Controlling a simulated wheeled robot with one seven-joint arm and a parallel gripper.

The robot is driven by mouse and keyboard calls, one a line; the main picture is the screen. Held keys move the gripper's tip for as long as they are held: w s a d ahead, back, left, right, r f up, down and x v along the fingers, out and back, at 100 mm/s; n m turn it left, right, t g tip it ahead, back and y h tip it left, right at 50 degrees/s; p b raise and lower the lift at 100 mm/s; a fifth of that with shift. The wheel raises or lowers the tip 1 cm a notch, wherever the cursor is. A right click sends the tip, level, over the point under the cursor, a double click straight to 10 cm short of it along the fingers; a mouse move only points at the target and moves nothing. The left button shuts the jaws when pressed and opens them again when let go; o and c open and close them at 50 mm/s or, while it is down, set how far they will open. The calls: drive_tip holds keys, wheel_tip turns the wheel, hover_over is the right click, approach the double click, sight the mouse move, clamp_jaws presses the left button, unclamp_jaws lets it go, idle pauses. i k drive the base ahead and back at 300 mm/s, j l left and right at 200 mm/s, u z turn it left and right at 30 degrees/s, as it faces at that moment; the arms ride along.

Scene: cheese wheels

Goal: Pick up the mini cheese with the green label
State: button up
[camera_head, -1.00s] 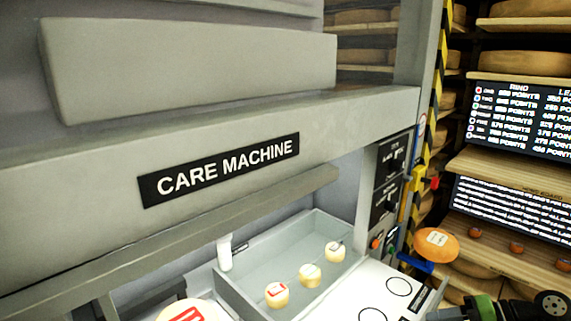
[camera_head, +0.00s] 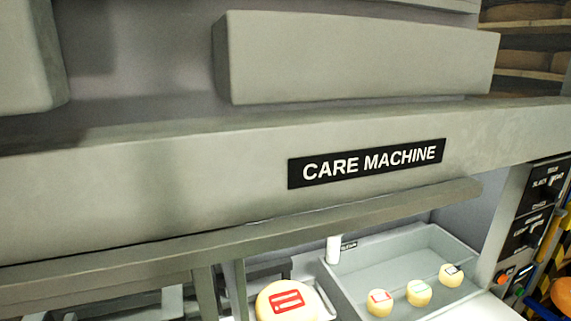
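Three mini cheeses sit in a row in a grey tray (camera_head: 372,253) at the lower right of the camera_head view. The middle one, the mini cheese with the green label (camera_head: 419,298), has a small pale green mark on its top. To its left is a mini cheese with a red label (camera_head: 380,308). To its right is a mini cheese with a dark label (camera_head: 450,278). They stand apart from each other. My gripper is not in view.
The care machine's grey front beam (camera_head: 240,160) with a black sign (camera_head: 367,163) runs above the tray. A larger cheese wheel with a red label (camera_head: 264,301) is left of the tray. A white cylinder (camera_head: 333,250) stands at the tray's back left corner.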

sight(419, 294)
drive_tip(key=k+l+z, duration=0.1)
drive_tip(key=z, duration=0.35)
drive_tip(key=k+l+z, duration=0.1)
drive_tip(key=z, duration=0.35)
drive_tip(key=k+l+z, duration=0.15)
drive_tip(key=z, duration=0.3)
